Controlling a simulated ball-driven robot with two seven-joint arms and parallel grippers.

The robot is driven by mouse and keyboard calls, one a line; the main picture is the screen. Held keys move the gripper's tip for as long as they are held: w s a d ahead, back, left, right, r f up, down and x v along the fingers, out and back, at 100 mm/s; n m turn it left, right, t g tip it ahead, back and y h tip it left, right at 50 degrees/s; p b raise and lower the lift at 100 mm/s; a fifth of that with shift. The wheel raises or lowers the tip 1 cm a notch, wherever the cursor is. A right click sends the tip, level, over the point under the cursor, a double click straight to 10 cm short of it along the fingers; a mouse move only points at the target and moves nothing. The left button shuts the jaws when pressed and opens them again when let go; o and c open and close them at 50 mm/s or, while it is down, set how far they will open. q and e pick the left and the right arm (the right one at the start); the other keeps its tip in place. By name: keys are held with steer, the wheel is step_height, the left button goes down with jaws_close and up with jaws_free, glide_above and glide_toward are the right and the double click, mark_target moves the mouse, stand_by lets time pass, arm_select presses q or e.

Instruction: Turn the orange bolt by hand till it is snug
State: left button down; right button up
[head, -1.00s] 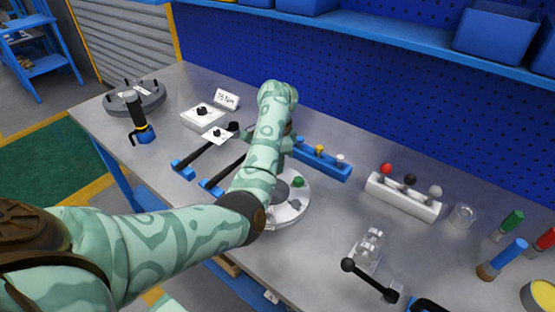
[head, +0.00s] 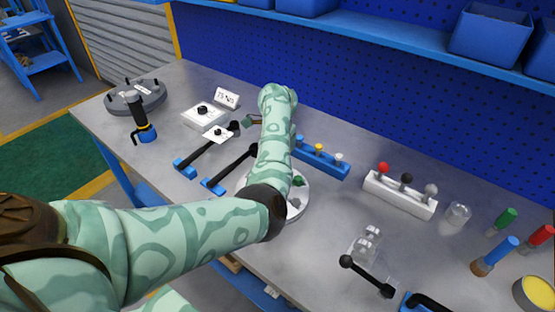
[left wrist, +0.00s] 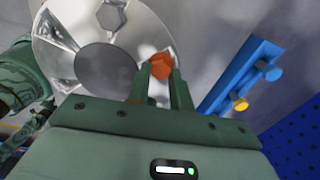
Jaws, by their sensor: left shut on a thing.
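The orange bolt (left wrist: 160,64) stands at the edge of the pale round flanged shell (left wrist: 62,22) in the left wrist view. My left gripper (left wrist: 161,80) is shut on the bolt, with one finger on each side of its head. The bolt's shank is hidden, so I cannot tell how deep it sits. A grey bolt head (left wrist: 111,16) also shows on the flange. In the head view my left arm covers most of the shell (head: 294,208), the orange bolt and the gripper. A green bolt (head: 298,182) shows on the flange. My right gripper is not in view.
A white rack (head: 399,195) with coloured knobs and a clear block (head: 368,245) stand to the right. Bare bench lies between the shell and that block.

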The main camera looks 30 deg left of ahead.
arm_select(q)
steer(key=shift+w+a+r+m, duration=0.1)
steer(key=shift+r+m, duration=0.2)
steer(key=shift+m, duration=0.3)
steer(key=c, duration=1.4)
jaws_free()
steer(key=shift+o, duration=0.8)
steer(key=shift+f, duration=0.1)
step_height(320, 180, up, 16)
steer(key=p, duration=0.5)
steer(key=shift+r+p, duration=0.2)
steer(key=shift+p, duration=0.15)
